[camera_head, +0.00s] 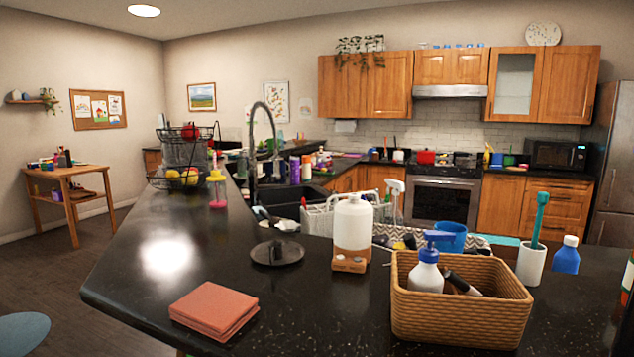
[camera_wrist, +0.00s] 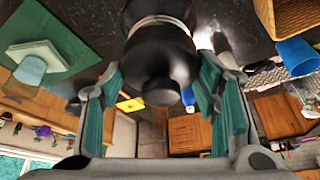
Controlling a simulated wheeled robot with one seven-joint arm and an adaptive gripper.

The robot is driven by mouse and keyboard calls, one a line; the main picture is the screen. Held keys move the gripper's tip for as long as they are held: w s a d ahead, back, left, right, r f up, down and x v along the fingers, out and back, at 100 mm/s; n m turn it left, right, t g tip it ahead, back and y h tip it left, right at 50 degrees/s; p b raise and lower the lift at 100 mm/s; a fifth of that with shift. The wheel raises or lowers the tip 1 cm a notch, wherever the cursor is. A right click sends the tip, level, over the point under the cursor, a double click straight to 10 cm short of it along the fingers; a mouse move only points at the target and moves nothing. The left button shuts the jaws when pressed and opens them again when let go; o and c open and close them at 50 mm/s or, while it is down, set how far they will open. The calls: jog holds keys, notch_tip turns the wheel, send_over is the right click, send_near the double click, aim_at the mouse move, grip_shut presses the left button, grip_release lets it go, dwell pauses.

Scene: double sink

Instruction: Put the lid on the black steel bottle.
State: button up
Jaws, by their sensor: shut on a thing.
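In the wrist view a glossy black steel bottle (camera_wrist: 160,55) with a silver band fills the upper middle. Its shoulder narrows to a blunt, dark round end facing my palm. My gripper (camera_wrist: 160,85), with teal finger pads, is shut on it, one finger at each side. I cannot tell whether that blunt end is the bottle's bare neck or a lid. No separate lid can be made out. Neither my gripper nor this bottle shows in the head view.
On the dark counter (camera_head: 130,268) stand a wicker basket (camera_head: 455,325), a white-and-brown bottle (camera_head: 352,225), a white cup (camera_head: 531,264) and a blue bottle (camera_head: 566,255). Orange cloths (camera_head: 214,309) lie front left. A green board (camera_wrist: 50,48) shows in the wrist view.

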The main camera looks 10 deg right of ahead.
jog(key=o, duration=1.3)
jog(key=shift+o, duration=0.4)
jog(key=o, duration=0.4)
jog(key=shift+r+p, duration=3.15)
jog(key=shift+r, duration=0.4)
grip_shut()
